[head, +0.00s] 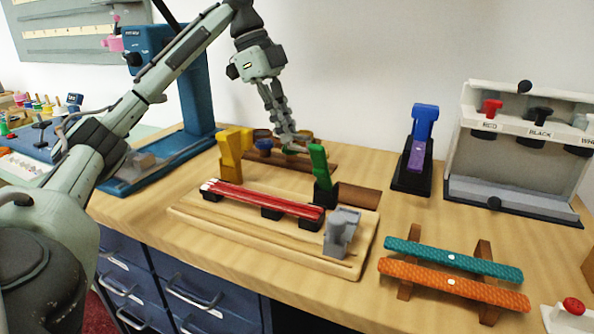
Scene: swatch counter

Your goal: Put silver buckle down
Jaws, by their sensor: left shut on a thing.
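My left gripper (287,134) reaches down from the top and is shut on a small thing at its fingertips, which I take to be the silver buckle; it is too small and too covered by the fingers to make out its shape. The gripper is over the dark wooden rack (318,166) with round cups at the back of the counter. I cannot tell whether the held thing touches the rack. My right gripper is not in view.
A yellow block (231,156) stands beside the rack. Teal (440,256) and orange (455,284) straps lie front right. A blue-and-purple device (417,145) stands behind.

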